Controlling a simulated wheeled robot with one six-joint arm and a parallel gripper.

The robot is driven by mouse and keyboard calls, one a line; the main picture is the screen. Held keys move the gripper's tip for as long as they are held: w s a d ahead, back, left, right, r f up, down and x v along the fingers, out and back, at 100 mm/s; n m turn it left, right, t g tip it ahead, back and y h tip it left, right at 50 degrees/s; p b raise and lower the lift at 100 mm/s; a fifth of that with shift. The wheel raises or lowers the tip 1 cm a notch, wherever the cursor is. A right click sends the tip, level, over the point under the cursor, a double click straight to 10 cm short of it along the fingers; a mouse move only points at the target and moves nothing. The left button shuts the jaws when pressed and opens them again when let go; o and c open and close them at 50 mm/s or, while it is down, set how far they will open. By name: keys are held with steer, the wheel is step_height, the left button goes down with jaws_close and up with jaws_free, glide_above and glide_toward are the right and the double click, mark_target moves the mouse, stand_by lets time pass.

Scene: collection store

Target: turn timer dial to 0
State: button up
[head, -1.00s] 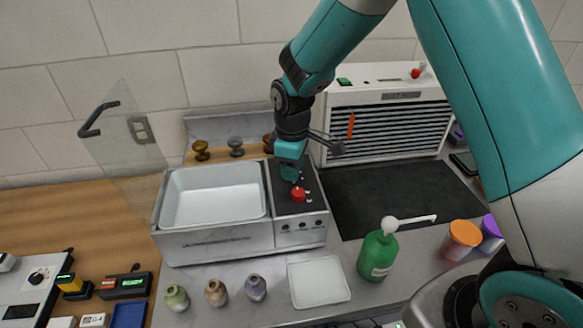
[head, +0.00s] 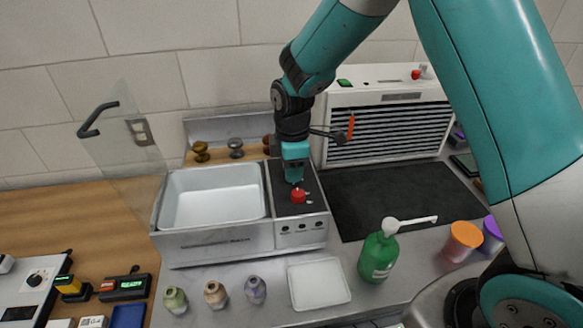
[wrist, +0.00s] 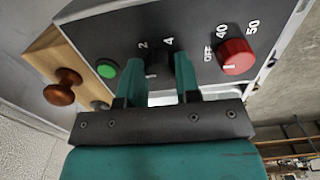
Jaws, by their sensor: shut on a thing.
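The sink-like unit has a dark control panel (wrist: 200,25) on its right side. In the head view the dial is hidden by the gripper.
A red knob (wrist: 237,57) marked OFF, 40 and 50 stands close beside the dial, and a green button (wrist: 107,68) on the other side. The white basin (head: 212,197) adjoins the panel. A green pump bottle (head: 378,255) stands in front to the right.

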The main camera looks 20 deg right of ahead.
steer(key=shift+w+r, duration=0.1)
steer(key=shift+w, duration=0.05)
steer(key=o, duration=0.9)
step_height(320, 180, up, 17)
steer(key=b, duration=0.3)
steer(key=shift+r, duration=0.15)
